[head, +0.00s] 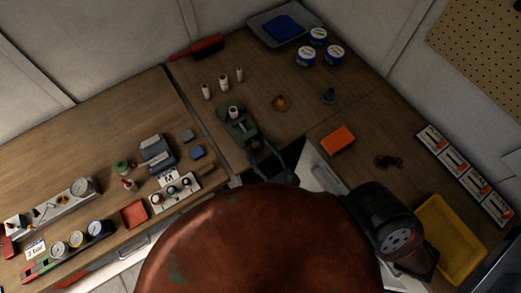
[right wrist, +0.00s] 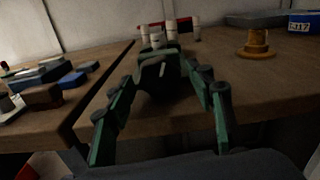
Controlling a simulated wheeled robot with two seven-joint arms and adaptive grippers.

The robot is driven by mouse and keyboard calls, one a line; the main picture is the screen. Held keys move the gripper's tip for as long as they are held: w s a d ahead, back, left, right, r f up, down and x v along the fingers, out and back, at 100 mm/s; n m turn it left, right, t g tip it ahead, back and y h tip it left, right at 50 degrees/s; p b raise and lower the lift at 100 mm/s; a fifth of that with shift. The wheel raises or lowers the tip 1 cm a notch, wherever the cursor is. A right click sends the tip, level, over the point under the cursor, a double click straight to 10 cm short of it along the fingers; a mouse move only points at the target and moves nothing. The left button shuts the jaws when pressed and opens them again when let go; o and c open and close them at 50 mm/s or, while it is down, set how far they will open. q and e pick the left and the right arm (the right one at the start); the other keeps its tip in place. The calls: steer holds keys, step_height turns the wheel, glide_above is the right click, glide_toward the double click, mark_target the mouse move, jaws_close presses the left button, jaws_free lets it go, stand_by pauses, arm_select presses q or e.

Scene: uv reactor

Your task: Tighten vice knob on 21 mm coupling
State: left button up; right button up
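A green vice (head: 240,131) stands near the front edge of the wooden bench, with a white coupling (head: 234,111) upright in its top. The vice (right wrist: 160,62) also shows in the right wrist view, straight ahead of the gripper. Its front end is dark there, and I cannot make out the knob clearly. My right gripper (head: 263,153) is open, its two green fingers spread either side of the vice's front end. I cannot tell whether they touch it. My left gripper is not in view.
Several white couplings (head: 224,83) stand behind the vice. An orange box (head: 338,139) sits on the right bench. Blue blocks (head: 197,153) and gauges (head: 97,228) are on the left bench.

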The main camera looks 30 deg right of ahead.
steer(key=c, duration=0.9)
steer(key=m+b, duration=0.3)
steer(key=shift+f, duration=0.3)
steer(key=m, duration=0.1)
steer(key=m+b, duration=0.1)
steer(key=shift+r+m, duration=0.2)
steer(key=shift+m, duration=0.1)
steer(key=shift+r, duration=0.1)
steer(key=o, duration=1.2)
steer(key=shift+c, duration=0.2)
steer(key=shift+s, duration=0.1)
steer(key=s, duration=1.2)
steer(key=shift+d, duration=0.45)
